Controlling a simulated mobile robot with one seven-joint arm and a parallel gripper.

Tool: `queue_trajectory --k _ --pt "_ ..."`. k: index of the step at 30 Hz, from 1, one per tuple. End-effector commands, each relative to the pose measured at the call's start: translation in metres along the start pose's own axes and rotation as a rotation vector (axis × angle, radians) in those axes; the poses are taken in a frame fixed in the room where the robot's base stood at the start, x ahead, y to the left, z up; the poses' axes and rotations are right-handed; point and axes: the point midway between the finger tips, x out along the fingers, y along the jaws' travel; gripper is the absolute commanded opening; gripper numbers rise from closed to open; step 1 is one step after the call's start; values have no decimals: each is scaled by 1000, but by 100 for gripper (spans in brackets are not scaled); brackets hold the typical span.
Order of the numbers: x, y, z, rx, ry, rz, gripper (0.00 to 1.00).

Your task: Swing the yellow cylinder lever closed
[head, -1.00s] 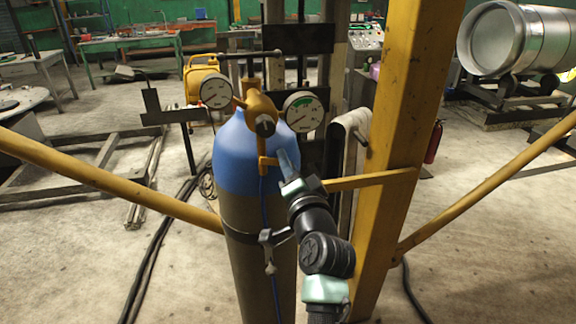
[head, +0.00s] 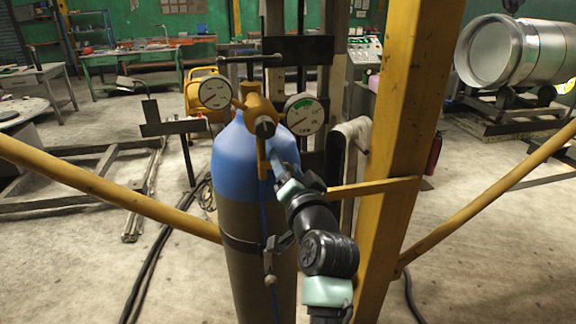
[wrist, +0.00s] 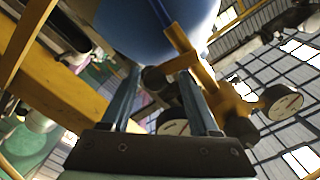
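The blue-topped cylinder (head: 240,165) stands upright and carries a yellow valve body with a black hub. The yellow lever (head: 262,155) hangs down from it against the blue shoulder. In the wrist view the yellow lever (wrist: 178,66) shows a short crosspiece with a dark round end lying between my fingers. My gripper (head: 273,160) is at the lever's lower end, coming from the lower right. In the wrist view my gripper (wrist: 163,85) has its two fingers wide apart on either side of the crosspiece. Contact cannot be made out.
Two gauges, left (head: 215,94) and right (head: 304,114), flank the valve. A yellow post (head: 400,150) stands close on the right, with a short yellow bar (head: 375,187) reaching toward the cylinder. A yellow brace (head: 110,192) crosses on the left.

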Motion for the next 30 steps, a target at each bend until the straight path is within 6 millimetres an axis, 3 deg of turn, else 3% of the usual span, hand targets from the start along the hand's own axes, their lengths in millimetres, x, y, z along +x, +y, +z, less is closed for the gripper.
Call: queue_trajectory --k 11,30 --pt "-13 0 -2 1 7 -3 61" --pt "-116 1 0 0 4 0 61"
